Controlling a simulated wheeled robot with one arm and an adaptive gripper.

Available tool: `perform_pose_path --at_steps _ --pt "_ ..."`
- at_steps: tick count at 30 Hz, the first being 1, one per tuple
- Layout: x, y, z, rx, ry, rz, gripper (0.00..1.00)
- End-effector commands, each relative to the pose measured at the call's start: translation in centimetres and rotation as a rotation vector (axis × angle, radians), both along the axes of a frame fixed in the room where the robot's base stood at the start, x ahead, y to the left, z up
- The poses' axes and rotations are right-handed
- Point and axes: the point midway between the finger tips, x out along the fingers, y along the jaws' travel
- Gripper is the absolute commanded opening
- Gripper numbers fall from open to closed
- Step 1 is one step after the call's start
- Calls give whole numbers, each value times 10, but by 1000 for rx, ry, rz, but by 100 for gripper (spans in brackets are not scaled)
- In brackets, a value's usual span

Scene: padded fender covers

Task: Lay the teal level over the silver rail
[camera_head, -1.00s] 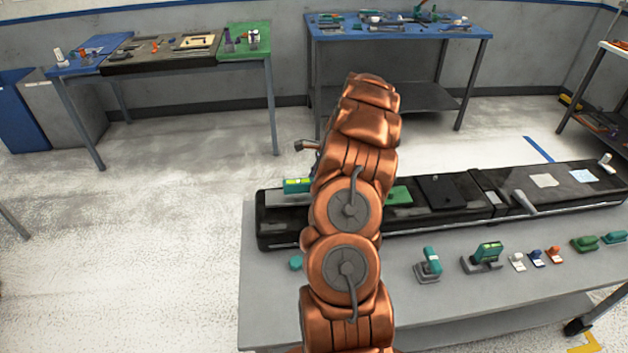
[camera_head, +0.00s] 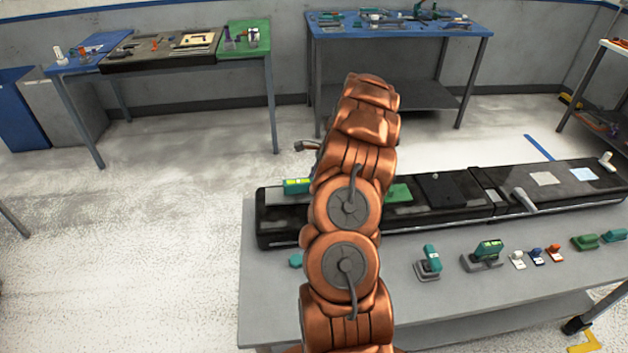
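The teal level (camera_head: 297,187), with a yellow-green window, shows at the left end of the black padded cover. Its right part is hidden behind my copper arm. A silver-grey strip (camera_head: 276,197), which looks like the silver rail, lies under and beside the level on the cover. I cannot tell whether the level touches it.
The black padded cover (camera_head: 420,225) runs along the grey table (camera_head: 385,268). It carries a green pad (camera_head: 398,194) and a dark plate (camera_head: 450,190). Teal-handled tools (camera_head: 429,262) and several small blocks stand along the front. Blue-topped benches stand behind.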

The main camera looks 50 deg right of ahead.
Motion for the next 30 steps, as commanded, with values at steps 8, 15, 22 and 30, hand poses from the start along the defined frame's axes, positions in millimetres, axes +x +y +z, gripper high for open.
perform_pose_path --at_steps 8,15,22,30 --pt "0 0 -4 0 0 0 0" --pt "0 0 -7 0 0 0 0" --pt "0 0 -10 -1 -1 0 0" --pt "0 0 -10 -1 -1 0 39"
